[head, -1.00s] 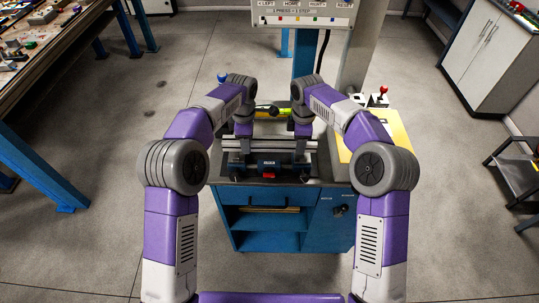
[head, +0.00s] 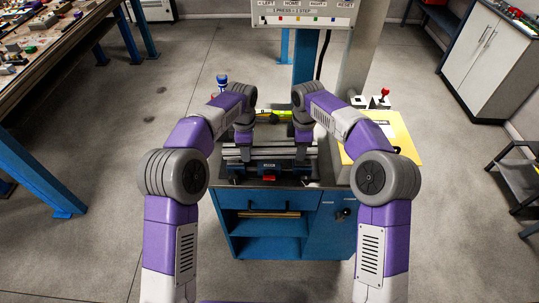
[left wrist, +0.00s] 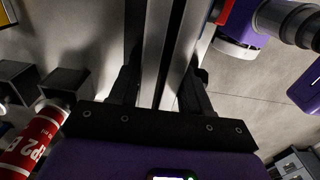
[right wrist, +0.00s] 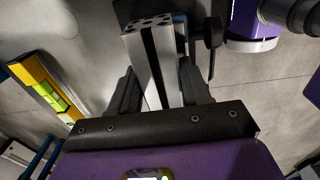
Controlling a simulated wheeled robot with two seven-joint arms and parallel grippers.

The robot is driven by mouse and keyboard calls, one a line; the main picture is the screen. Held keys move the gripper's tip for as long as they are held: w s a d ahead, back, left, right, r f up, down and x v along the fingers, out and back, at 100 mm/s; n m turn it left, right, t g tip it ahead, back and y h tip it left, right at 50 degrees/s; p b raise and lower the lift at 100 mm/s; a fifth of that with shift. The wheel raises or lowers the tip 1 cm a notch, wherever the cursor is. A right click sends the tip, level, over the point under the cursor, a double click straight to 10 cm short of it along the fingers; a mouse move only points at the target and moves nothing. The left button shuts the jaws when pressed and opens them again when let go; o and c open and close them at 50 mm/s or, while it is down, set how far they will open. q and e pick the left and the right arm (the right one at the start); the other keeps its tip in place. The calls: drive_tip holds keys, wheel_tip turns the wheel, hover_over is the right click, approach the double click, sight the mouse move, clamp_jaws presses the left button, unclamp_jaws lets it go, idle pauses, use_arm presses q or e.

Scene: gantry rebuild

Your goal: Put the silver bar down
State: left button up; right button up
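The silver bar (head: 272,152) is a slotted metal profile. It lies crosswise at the blue cabinet's top, at the dark vise (head: 268,167); whether it rests there or hangs just above I cannot tell. My left gripper (head: 244,140) is shut on it towards the left, and in the left wrist view the bar (left wrist: 160,50) runs between the fingers (left wrist: 161,88). My right gripper (head: 303,137) is shut on it towards the right. In the right wrist view the bar's slotted end (right wrist: 148,30) sticks out past the fingers (right wrist: 157,88).
The blue cabinet (head: 262,222) has open shelves below. A yellow level (right wrist: 45,88) lies behind the bar. A yellow panel (head: 408,142) and a red-knobbed lever (head: 384,93) are at the right. A red can (left wrist: 32,145) shows in the left wrist view. A control box (head: 305,12) hangs behind.

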use_arm(q)
drive_tip(key=o, duration=0.4)
drive_tip(key=shift+f, duration=0.25)
use_arm(e)
drive_tip(key=o, duration=0.4)
drive_tip(key=shift+s+f, duration=0.1)
drive_tip(key=shift+f, duration=0.75)
use_arm(q)
drive_tip(key=shift+o, duration=0.2)
use_arm(e)
drive_tip(key=shift+o, duration=0.2)
drive_tip(key=shift+d, duration=0.1)
use_arm(q)
wheel_tip(320, 180, up, 8)
drive_tip(key=shift+a+r, duration=0.1)
use_arm(e)
drive_tip(key=shift+r, duration=0.1)
wheel_tip(320, 180, up, 10)
drive_tip(key=shift+f, duration=0.25)
